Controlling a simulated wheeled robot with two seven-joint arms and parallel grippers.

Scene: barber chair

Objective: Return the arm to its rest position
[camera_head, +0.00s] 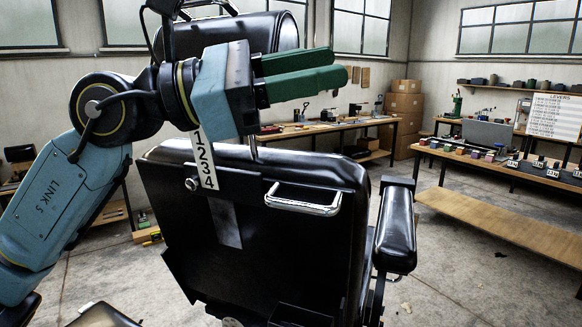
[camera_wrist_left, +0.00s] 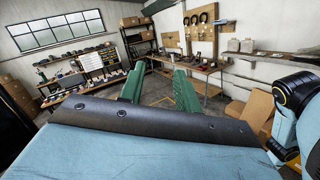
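My left arm comes in from the left in the head view, raised in front of the black barber chair (camera_head: 285,240). Its left gripper (camera_head: 336,66) points right, above the chair's back and overlapping the headrest (camera_head: 225,33) in the picture. The two green fingers are parted with nothing between them. In the left wrist view the gripper (camera_wrist_left: 159,70) also shows a clear gap between its fingers. The chair back carries a chrome handle (camera_head: 304,204) and a strip numbered 1 to 4 (camera_head: 203,160). The gripper hides part of the headrest. My right gripper is not in view.
The chair's right armrest (camera_head: 396,232) juts out beside the back. A workbench (camera_head: 335,126) with tools stands along the far wall. A table (camera_head: 500,170) with levers and a bench below stand at right. Cardboard boxes (camera_head: 404,105) are stacked in the corner. Open floor lies between.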

